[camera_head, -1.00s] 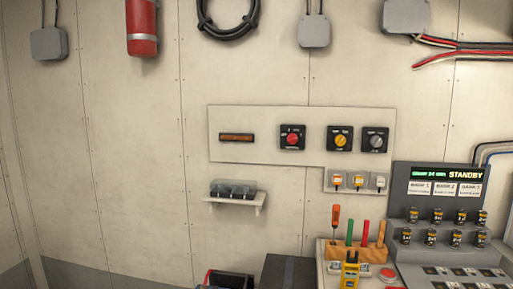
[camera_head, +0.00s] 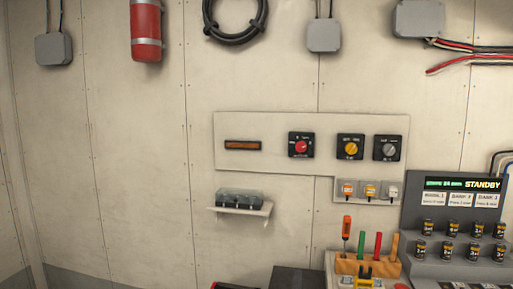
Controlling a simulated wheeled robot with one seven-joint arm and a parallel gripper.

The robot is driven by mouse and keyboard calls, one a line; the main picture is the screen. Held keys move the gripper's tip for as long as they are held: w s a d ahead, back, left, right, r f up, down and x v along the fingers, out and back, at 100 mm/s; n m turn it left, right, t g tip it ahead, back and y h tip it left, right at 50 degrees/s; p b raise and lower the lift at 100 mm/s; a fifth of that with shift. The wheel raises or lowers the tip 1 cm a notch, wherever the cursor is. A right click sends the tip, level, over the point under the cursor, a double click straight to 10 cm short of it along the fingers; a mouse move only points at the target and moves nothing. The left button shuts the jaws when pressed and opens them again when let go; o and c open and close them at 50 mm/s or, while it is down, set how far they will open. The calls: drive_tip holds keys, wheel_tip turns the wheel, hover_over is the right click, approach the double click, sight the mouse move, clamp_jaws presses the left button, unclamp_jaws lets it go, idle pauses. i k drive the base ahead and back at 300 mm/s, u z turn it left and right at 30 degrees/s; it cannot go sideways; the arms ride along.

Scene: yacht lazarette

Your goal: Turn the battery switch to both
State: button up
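Three square black rotary switches sit in a row on a pale wall panel (camera_head: 270,165). The left one has a red knob (camera_head: 301,146), the middle one a yellow knob (camera_head: 350,148), and the right one a grey knob (camera_head: 390,149). Their labels are too small to read, so I cannot tell which is the battery switch or where each knob points. My gripper is not in view, and nothing touches the switches.
A small shelf (camera_head: 240,209) with dark-topped items juts from the wall below the panel. A console (camera_head: 455,215) reading STANDBY and a wooden tool holder (camera_head: 366,267) stand at lower right. A red extinguisher (camera_head: 146,32) hangs at upper left.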

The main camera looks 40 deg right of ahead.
sight(300, 146)
drive_tip(key=u, duration=0.15)
drive_tip(key=i, duration=0.85)
drive_tip(key=z, duration=0.9)
drive_tip(key=i, duration=0.55)
drive_tip(key=z, duration=0.6)
